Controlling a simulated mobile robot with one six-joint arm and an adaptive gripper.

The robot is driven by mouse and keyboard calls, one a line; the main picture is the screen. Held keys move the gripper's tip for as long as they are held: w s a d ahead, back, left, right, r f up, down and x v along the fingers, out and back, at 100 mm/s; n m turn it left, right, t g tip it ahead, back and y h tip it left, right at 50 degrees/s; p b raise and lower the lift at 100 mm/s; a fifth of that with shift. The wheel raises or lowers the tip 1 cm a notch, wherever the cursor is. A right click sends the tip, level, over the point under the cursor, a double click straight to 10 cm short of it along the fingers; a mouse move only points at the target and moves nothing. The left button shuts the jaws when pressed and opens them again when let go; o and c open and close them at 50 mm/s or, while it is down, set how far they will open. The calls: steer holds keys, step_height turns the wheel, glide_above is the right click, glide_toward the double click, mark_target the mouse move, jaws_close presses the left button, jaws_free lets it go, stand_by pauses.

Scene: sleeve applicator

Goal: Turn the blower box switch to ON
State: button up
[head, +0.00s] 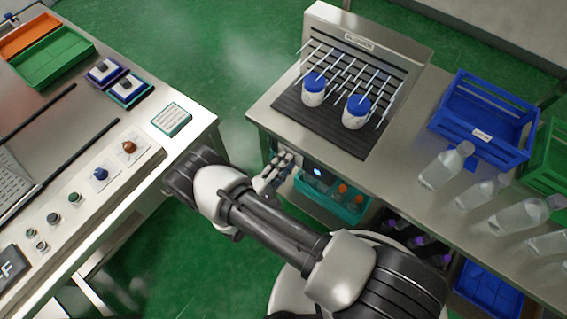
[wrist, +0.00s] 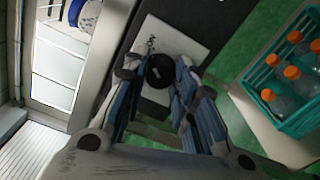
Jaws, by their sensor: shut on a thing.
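The blower box (wrist: 205,18) is a dark box with a white label plate (wrist: 180,42) in the wrist view. A round black switch knob (wrist: 160,70) with a small white mark sits on the plate, and lettering shows beside it. My gripper (wrist: 160,78) has its fingers on both sides of the knob and is shut on it. In the head view my gripper (head: 278,168) reaches under the front edge of the right-hand bench. There the box is mostly hidden, with a blue light (head: 317,172) beside the gripper.
A teal crate (head: 333,211) of orange-capped bottles stands close to the right of my gripper; the wrist view shows it too (wrist: 262,100). The steel bench (head: 262,117) above carries two blue-lidded tubs and a blue crate (head: 440,122). Green floor lies open between the benches.

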steer(key=shift+m, duration=0.9)
steer(key=o, duration=1.1)
steer(key=shift+c, duration=0.2)
steer(key=shift+s, duration=0.1)
steer(key=v, duration=1.2)
steer(key=shift+r, duration=0.1)
